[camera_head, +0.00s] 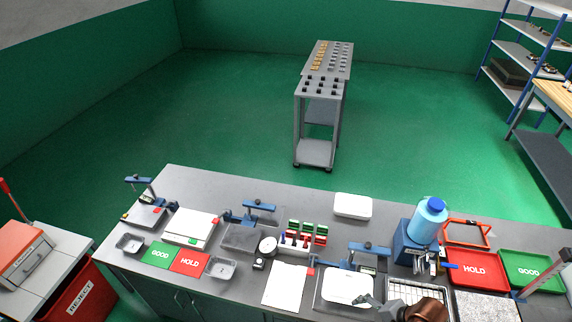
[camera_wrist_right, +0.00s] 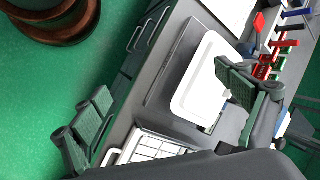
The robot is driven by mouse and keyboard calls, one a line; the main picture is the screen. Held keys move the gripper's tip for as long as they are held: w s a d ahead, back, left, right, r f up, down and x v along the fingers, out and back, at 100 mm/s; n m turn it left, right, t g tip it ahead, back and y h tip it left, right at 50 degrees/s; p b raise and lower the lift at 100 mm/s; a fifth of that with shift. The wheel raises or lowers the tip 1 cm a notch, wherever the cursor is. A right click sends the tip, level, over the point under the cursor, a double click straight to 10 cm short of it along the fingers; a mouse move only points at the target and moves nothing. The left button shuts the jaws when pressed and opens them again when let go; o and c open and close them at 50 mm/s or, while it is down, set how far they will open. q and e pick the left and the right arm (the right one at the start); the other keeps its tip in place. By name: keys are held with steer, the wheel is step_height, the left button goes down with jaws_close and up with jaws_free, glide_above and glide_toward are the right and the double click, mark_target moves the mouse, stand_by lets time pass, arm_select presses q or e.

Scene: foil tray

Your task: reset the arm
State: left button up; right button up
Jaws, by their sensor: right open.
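My right gripper (camera_wrist_right: 163,108) is open in the right wrist view, its two dark ribbed fingers wide apart with nothing between them. It hangs over the front part of the bench, near a white rounded tray (camera_wrist_right: 203,75) on a dark plate. In the head view my right gripper (camera_head: 378,306) shows at the bottom edge, just below the same white tray (camera_head: 348,287); its fingers are small there. Two small foil trays stand at the left of the bench, one at the far left (camera_head: 130,243) and one beside the red HOLD mat (camera_head: 221,267). My left gripper is in neither view.
A wire rack (camera_head: 418,292) lies right of the white tray. A blue bottle dispenser (camera_head: 430,220) stands behind it. Red HOLD (camera_head: 474,268) and green GOOD (camera_head: 532,271) trays are at the right. Clamps and a block of coloured pieces stand mid-bench. The green floor behind is mostly clear.

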steer(key=s+d+f+n+h, duration=0.2)
steer(key=s+d+n+h, duration=0.15)
steer(key=s+n, duration=0.25)
steer(key=s+d+f+n+h, duration=0.2)
steer(key=s+d+n, duration=0.3)
steer(key=s, duration=0.1)
step_height(320, 180, down, 38)
steer(key=s+f+g+b, duration=0.1)
steer(key=s+b, duration=0.1)
steer(key=b, duration=0.6)
steer(key=s+f+n+g+y+b, duration=0.1)
steer(key=s+f+b, duration=0.6)
steer(key=s+f, duration=1.2)
step_height(320, 180, down, 4)
steer(key=shift+s+a+f, duration=0.2)
steer(key=shift+s+a, duration=0.1)
steer(key=shift+a, duration=0.15)
